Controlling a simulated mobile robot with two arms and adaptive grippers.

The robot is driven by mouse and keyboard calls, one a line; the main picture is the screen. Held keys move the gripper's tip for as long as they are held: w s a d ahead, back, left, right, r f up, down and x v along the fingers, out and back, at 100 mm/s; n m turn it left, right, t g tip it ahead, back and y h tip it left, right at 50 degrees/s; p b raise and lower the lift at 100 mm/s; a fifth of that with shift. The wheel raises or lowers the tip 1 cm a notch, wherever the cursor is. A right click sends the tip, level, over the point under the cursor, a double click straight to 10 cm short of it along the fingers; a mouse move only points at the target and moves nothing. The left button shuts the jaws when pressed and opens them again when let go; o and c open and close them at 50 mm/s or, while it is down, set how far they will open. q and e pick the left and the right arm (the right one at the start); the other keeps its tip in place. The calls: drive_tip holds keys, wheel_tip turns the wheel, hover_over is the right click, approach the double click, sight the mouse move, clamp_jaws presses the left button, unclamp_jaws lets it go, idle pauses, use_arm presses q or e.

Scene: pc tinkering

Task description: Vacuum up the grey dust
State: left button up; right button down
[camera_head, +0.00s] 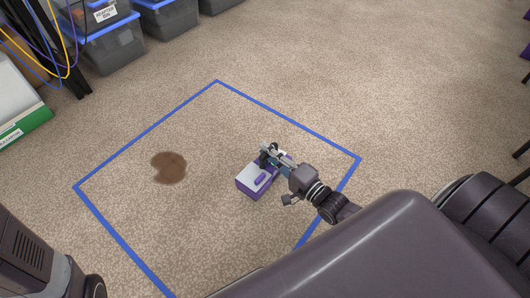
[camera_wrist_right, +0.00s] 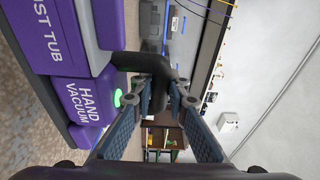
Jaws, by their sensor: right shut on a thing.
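The hand vacuum (camera_head: 247,184), purple with a pale top, is inside the blue outline on the carpet. My right gripper (camera_head: 269,157) is shut on its dark handle. In the right wrist view, the handle (camera_wrist_right: 155,62) is between the fingertips (camera_wrist_right: 160,92), beside the purple body (camera_wrist_right: 75,98) lettered "HAND VACUUM" and a green light. The vacuum's underside is hidden, so I cannot tell whether it touches the floor. A brown patch (camera_head: 168,168) lies on the carpet to its left, apart from it. No clearly grey dust shows. My left gripper is out of view.
Blue tape (camera_head: 150,131) marks a square on the carpet. Grey bins with blue rims (camera_head: 112,48) stand at the upper left, near hanging cables (camera_head: 67,45) and a white-and-green box (camera_head: 22,105). The carpet between vacuum and patch is clear.

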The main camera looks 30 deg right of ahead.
sight(264, 169)
drive_tip(key=shift+f+b, duration=0.4)
drive_tip(key=shift+b, duration=0.05)
wheel_tip(264, 169, down, 6)
drive_tip(key=b, duration=0.6)
drive_tip(key=shift+r, duration=0.1)
drive_tip(key=shift+s+a+r+p, duration=0.1)
drive_tip(key=shift+a+r+p, duration=0.25)
drive_tip(key=shift+s+a, duration=0.15)
drive_tip(key=shift+a, duration=0.2)
drive_tip(key=shift+s+a+f+p, duration=0.1)
drive_tip(key=shift+s+a+p, duration=0.15)
drive_tip(key=shift+a, duration=0.2)
drive_tip(key=shift+w+f, duration=0.1)
drive_tip(key=shift+f, duration=0.25)
drive_tip(key=shift+d, duration=0.1)
